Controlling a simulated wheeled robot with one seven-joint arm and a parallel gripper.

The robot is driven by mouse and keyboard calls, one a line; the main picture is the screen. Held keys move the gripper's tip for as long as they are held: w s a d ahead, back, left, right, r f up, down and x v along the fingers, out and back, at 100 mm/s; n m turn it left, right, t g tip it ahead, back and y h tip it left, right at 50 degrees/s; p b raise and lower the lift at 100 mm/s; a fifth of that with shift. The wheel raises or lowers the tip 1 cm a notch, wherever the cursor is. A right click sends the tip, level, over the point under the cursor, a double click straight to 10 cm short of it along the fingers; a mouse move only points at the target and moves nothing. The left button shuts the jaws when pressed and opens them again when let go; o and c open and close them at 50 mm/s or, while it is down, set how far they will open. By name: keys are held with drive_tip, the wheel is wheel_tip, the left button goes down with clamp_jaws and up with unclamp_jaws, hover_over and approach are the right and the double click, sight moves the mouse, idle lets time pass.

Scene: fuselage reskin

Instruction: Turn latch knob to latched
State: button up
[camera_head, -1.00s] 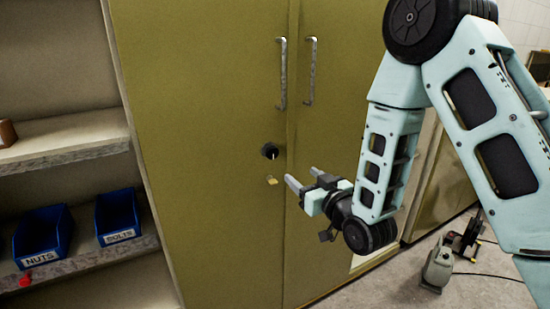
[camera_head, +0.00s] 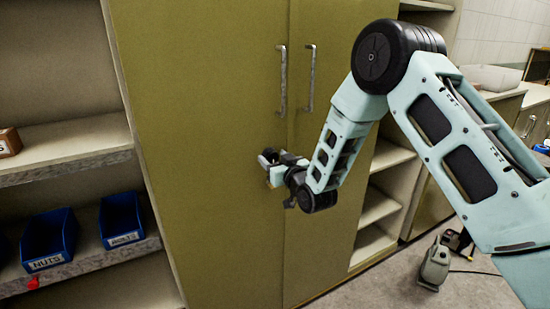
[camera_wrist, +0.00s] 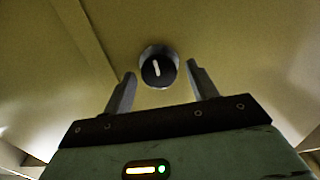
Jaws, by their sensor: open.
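The latch knob is a round black knob (camera_wrist: 158,68) with a white pointer line, set in the cabinet door. In the wrist view it sits between and just beyond my fingertips, and its pointer stands nearly upright with a slight tilt. My gripper (camera_wrist: 160,80) is open, with one finger on each side of the knob; I cannot tell whether either finger touches it. In the head view my gripper (camera_head: 268,166) is at the olive cabinet door (camera_head: 220,110) and hides most of the knob.
Two vertical metal handles (camera_head: 282,80) are above my gripper on the doors. Open shelves at the left hold blue bins (camera_head: 122,220). More shelves (camera_head: 378,207) stand right of the doors. A grey machine (camera_head: 436,265) is on the floor at the right.

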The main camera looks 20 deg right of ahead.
drive_tip(key=c, duration=1)
drive_tip(key=shift+o, duration=0.2)
drive_tip(key=shift+f+m+b, duration=0.1)
drive_tip(key=shift+m+b, duration=0.2)
drive_tip(key=shift+b, duration=0.15)
drive_tip(key=m+b, duration=0.2)
drive_tip(key=b, duration=0.1)
drive_tip(key=shift+d+f+m, duration=0.15)
drive_tip(key=shift+m, duration=0.15)
drive_tip(key=m+b, duration=0.4)
drive_tip(key=m, duration=0.1)
drive_tip(key=shift+b, duration=0.4)
drive_tip(key=m+b, duration=0.2)
drive_tip(key=m, duration=0.3)
drive_tip(key=shift+d+b, duration=0.1)
drive_tip(key=shift+b, duration=0.25)
drive_tip(key=shift+m+b, duration=0.85)
drive_tip(key=shift+m, duration=1.45)
